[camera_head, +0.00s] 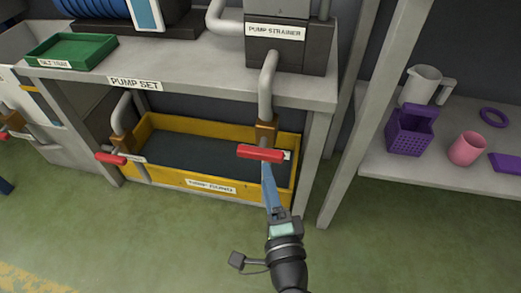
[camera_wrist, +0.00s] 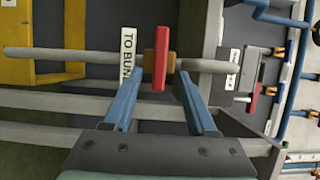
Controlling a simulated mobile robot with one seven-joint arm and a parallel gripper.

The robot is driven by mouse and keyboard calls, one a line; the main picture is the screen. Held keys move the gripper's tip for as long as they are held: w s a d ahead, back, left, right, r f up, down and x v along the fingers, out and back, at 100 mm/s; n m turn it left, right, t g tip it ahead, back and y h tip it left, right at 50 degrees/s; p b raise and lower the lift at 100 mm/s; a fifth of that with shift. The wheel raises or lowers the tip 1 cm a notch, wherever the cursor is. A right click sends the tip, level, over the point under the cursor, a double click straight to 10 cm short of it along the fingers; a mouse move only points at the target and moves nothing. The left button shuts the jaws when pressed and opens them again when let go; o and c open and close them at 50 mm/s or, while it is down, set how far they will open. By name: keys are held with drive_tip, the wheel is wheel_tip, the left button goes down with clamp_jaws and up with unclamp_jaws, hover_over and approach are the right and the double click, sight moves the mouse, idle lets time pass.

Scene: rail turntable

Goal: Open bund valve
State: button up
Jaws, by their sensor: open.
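A valve with a red handle (camera_head: 260,153) and a brass body (camera_head: 266,132) sits on a grey vertical pipe under the pump strainer. The red handle (camera_wrist: 161,60) lies across the pipe. A white label partly reading "TO BUN" (camera_wrist: 128,50) is beside it in the wrist view. My gripper (camera_head: 268,185) reaches up to this handle from the front. In the wrist view my open gripper (camera_wrist: 158,82) has one blue finger on each side of the handle's near end, with gaps showing. Whether the fingertips reach past the handle I cannot tell.
A yellow bund tray (camera_head: 165,175) stands under the pump set shelf. Another red-handled valve (camera_head: 110,158) is at its left. A bench post (camera_head: 309,150) stands close right of the gripper. A shelf with a purple basket (camera_head: 408,138) is further right. Green floor in front is clear.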

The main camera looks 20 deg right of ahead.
sight(261, 158)
drive_tip(key=x, duration=0.8)
drive_tip(key=shift+a, duration=0.1)
clamp_jaws()
